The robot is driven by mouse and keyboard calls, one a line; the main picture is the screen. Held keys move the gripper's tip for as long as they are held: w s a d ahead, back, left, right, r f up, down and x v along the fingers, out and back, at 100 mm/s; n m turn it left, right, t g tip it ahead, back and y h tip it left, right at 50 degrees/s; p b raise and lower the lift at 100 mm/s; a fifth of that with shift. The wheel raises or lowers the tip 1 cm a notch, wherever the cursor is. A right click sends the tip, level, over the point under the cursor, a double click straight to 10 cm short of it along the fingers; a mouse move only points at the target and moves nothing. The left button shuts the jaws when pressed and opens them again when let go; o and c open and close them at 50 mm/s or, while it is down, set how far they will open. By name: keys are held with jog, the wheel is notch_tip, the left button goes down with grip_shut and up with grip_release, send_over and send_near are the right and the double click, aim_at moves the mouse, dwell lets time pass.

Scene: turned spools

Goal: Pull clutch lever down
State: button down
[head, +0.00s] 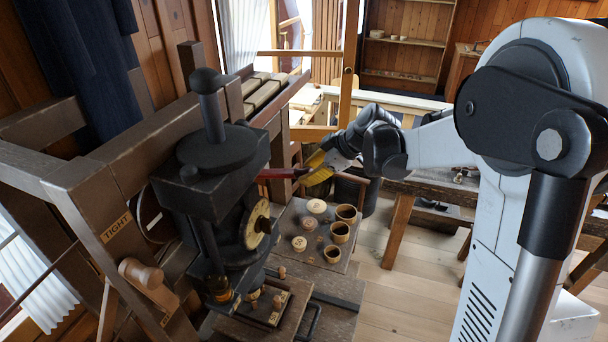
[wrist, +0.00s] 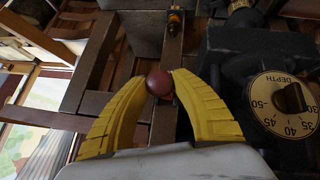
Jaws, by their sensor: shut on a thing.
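The clutch lever (head: 276,173) is a dark red bar. In the head view it sticks out to the right from the dark machine (head: 215,180), roughly level. My gripper (head: 312,172) has yellow fingers and is at the lever's outer end. In the wrist view the lever's round red knob (wrist: 159,84) sits between the two yellow fingertips, which are shut on it. My fingers partly hide the lever's end in the head view.
A round dial marked DEPTH (wrist: 284,102) is on the machine beside my gripper. Below, a board (head: 293,255) holds several cups and wooden discs. A wooden frame with a TIGHT label (head: 116,227) stands at the left. Bare floor (head: 405,275) shows between the board and my base.

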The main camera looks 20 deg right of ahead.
jog(key=shift+s+d+f+b, duration=0.1)
jog(key=shift+d+f+b, duration=0.05)
jog(key=shift+f+b, duration=0.85)
jog(key=shift+s+d+f+b, duration=0.1)
jog(key=shift+f+b, duration=0.5)
jog(key=shift+f, duration=0.65)
jog(key=c, duration=1)
grip_release()
jog(key=shift+c, duration=0.2)
jog(key=shift+d, duration=0.1)
jog(key=v, duration=1.2)
jog(key=shift+r, duration=0.1)
